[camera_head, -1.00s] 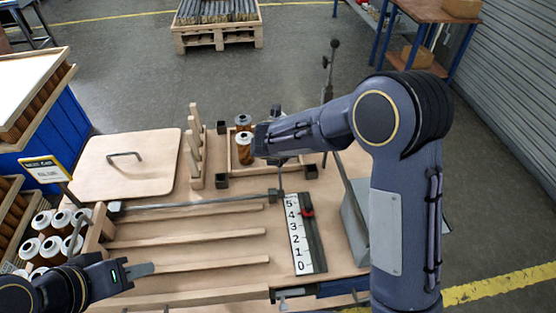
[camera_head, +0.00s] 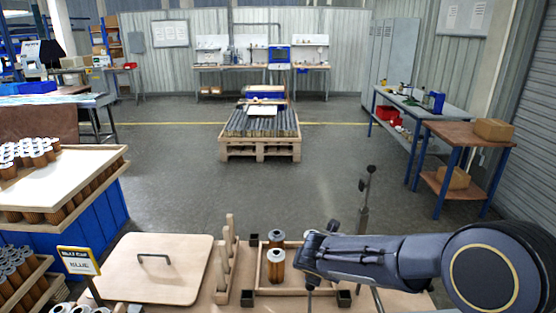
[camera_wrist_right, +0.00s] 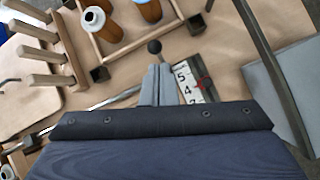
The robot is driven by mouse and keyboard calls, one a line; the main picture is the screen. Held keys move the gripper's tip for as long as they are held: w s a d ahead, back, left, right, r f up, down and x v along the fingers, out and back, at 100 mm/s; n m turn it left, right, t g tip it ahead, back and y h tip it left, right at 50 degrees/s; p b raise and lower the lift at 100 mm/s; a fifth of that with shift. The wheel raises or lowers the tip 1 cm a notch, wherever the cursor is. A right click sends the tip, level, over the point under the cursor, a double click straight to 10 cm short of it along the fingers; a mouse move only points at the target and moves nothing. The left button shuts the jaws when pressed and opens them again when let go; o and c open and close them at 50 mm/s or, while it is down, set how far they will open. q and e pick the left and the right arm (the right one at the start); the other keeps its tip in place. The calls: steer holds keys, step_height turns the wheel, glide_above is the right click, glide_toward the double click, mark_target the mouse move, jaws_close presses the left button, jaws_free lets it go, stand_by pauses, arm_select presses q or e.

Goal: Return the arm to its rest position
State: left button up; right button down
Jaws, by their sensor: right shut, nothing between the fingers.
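My right arm comes in from the right in the head view, its forearm lying level across the lower right. Its gripper (camera_head: 311,282) points down at the right side of a small wooden tray (camera_head: 262,272). In the right wrist view the two grey fingers (camera_wrist_right: 157,70) are together with nothing between them. My left gripper is out of the picture.
A wooden lid with a handle (camera_head: 155,275) and upright wooden pegs (camera_head: 222,262) are left of the tray. A number strip (camera_wrist_right: 187,84) and black ball knob (camera_wrist_right: 155,46) are near the fingers. A thin stand (camera_head: 364,205) rises behind the arm. Floor beyond is clear up to a pallet (camera_head: 259,149).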

steer(key=s+d+r+m+g+y, duration=0.1)
steer(key=s+d+r+m, duration=0.2)
steer(key=s+d+m, duration=0.4)
steer(key=s+d+r+m+g+y, duration=0.1)
steer(key=s+d+r+m, duration=0.3)
steer(key=s+m, duration=0.5)
steer(key=s+a+f+m+y, duration=0.1)
steer(key=s+m, duration=0.7)
steer(key=s+a+m+y+b, duration=0.1)
steer(key=s+m+y, duration=0.1)
steer(key=s+m, duration=0.6)
steer(key=shift+f+m+t, duration=0.3)
steer(key=shift+f+t, duration=0.05)
steer(key=shift+t, duration=0.05)
steer(key=shift+s+a, duration=0.1)
